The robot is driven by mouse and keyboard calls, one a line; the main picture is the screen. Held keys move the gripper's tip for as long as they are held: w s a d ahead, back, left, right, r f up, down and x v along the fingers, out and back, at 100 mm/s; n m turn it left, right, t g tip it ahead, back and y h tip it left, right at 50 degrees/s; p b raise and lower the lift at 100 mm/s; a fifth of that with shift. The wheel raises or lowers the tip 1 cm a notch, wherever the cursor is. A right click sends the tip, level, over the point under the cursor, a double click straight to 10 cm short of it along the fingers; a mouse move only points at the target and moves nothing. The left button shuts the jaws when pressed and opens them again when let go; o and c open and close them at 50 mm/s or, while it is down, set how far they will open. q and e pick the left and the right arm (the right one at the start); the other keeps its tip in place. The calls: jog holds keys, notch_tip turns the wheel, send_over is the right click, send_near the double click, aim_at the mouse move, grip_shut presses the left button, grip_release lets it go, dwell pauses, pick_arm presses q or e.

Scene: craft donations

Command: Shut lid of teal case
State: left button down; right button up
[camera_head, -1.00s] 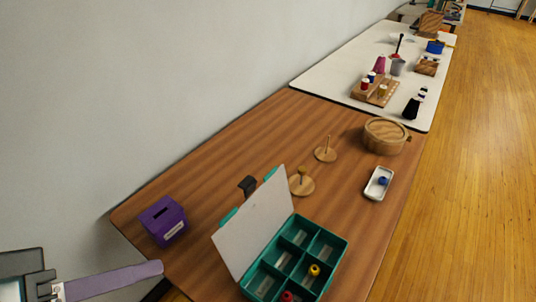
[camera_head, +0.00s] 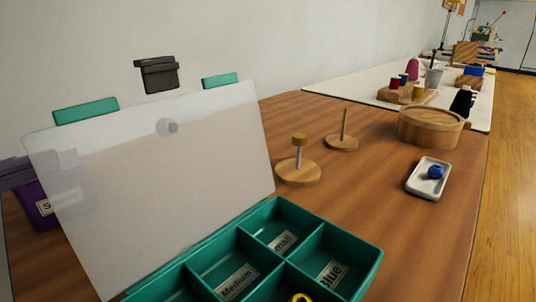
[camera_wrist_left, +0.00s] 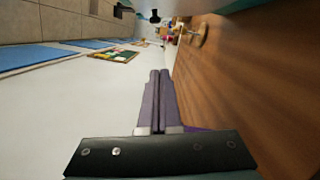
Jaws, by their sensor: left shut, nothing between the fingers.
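The teal case (camera_head: 347,262) stands open on the wooden table, its divided compartments facing up. Its pale, see-through lid (camera_head: 190,165) leans up and back, with teal tabs (camera_head: 86,110) and a black latch-like part (camera_head: 158,75) along its top edge. A yellow item (camera_head: 300,297) shows in a front compartment, cut off by the frame. My left gripper (camera_wrist_left: 158,72) has its purple fingers together and empty in the left wrist view. In the head view it is hard to make out at the far left, near the lid's left side. The right gripper does not show.
A purple labelled box (camera_head: 42,208) stands left of the lid, partly behind it. Wooden spool stands (camera_head: 298,172), a round wooden box (camera_head: 431,127) and a white dish (camera_head: 428,178) with a blue item stand beyond the case. A wall runs behind the table.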

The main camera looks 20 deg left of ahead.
aim_at(133, 135)
pick_arm(q)
jog(key=shift+w+d+r+b, duration=0.3)
jog(key=shift+w+d+b, duration=0.65)
jog(key=shift+w+d, duration=0.4)
jog(key=shift+w+d+r+b, duration=0.3)
jog(key=shift+w+d+b, duration=0.7)
jog(key=shift+d, duration=0.5)
jog(key=shift+w+d+r+b, duration=0.3)
jog(key=shift+w+d+b, duration=0.6)
jog(key=shift+w+d, duration=0.45)
jog(key=shift+s+d, duration=0.1)
jog(key=shift+r, duration=0.1)
